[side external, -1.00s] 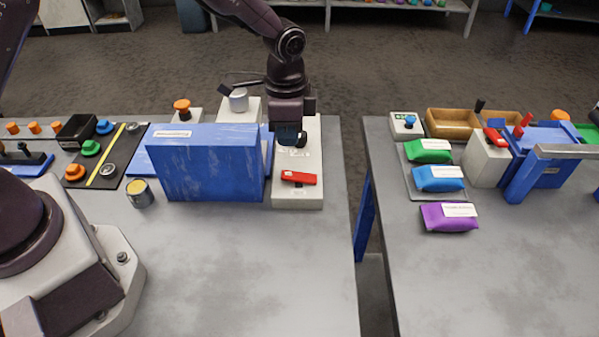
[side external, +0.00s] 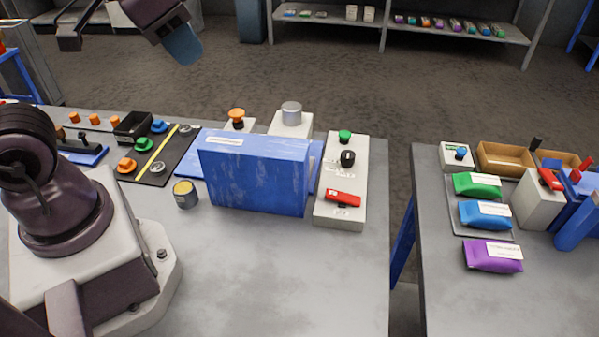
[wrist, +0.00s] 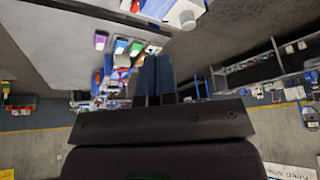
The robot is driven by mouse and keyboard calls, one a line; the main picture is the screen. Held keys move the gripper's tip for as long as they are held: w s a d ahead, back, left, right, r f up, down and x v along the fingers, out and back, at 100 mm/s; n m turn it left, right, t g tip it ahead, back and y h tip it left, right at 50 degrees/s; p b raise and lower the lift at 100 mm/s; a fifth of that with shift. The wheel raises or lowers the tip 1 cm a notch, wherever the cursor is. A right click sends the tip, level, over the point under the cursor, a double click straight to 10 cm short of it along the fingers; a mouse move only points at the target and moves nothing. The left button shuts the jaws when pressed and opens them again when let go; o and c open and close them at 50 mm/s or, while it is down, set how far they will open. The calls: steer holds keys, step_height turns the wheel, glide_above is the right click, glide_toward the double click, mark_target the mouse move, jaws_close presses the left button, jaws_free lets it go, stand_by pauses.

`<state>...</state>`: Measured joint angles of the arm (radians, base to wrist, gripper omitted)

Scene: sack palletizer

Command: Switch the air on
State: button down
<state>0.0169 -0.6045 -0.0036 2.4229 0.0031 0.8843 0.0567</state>
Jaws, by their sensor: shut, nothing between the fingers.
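A pale control box (side external: 331,214) stands at the right end of the left table, right of a blue upright panel. On its top are a green button (side external: 344,136) at the back, a black round knob (side external: 348,158) in the middle and a red lever (side external: 343,198) lying roughly crosswise at the front. Their labels are too small to read, so I cannot tell which is for air. My gripper (side external: 184,46) is high above and left of the box, well clear of it. In the wrist view its blue fingers (wrist: 157,72) are together with nothing between them.
The blue panel (side external: 253,180) stands left of the box. Behind it are an orange button (side external: 237,116) and a grey cylinder (side external: 291,113). A small can (side external: 185,194) stands nearby. A gap separates the right table, with coloured sacks (side external: 484,214). The left table's front is clear.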

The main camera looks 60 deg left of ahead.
steer(key=s, duration=0.1)
steer(key=s+n, duration=0.1)
steer(key=shift+s+a+t, duration=0.2)
steer(key=shift+s+t, duration=0.1)
steer(key=w+d+f+n+g, duration=0.2)
steer(key=w+f, duration=0.3)
steer(key=w, duration=0.3)
steer(key=w+d+f+n+g+y, duration=0.1)
steer(key=w+d+f+n, duration=0.3)
steer(key=w, duration=0.4)
steer(key=w+d+f+n+g, duration=0.3)
steer(key=w+f, duration=0.3)
steer(key=w, duration=0.3)
steer(key=shift+d+f+g+y, duration=0.35)
steer(key=shift+d+g, duration=0.25)
steer(key=shift+d, duration=0.25)
